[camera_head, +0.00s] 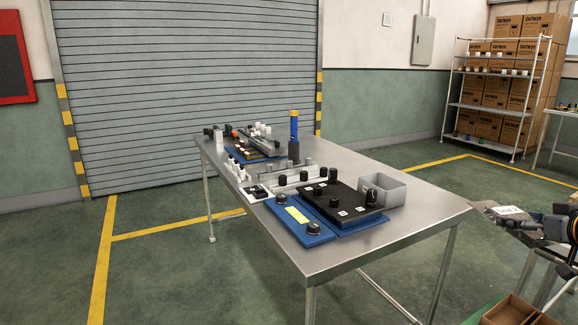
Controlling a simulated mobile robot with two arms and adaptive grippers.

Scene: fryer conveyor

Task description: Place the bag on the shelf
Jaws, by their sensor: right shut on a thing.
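A grey bag (491,208) with a white label shows at the right edge of the view, just right of the steel table's corner. My right gripper (528,222), dark with orange parts, is shut on the bag and holds it; the fingertips are small and hard to make out. The wire shelf (486,105) stands at the back right, well beyond the gripper. Several small white and dark items stand on its upper and lower levels, and its middle levels look mostly bare. My left gripper is not in view.
A steel table (425,222) with blue and black panels, knobs and a grey open box (383,190) fills the middle. Stacked cartons (535,50) stand behind the shelf. Brown boxes (512,312) sit at the bottom right. Open floor lies between table and shelf.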

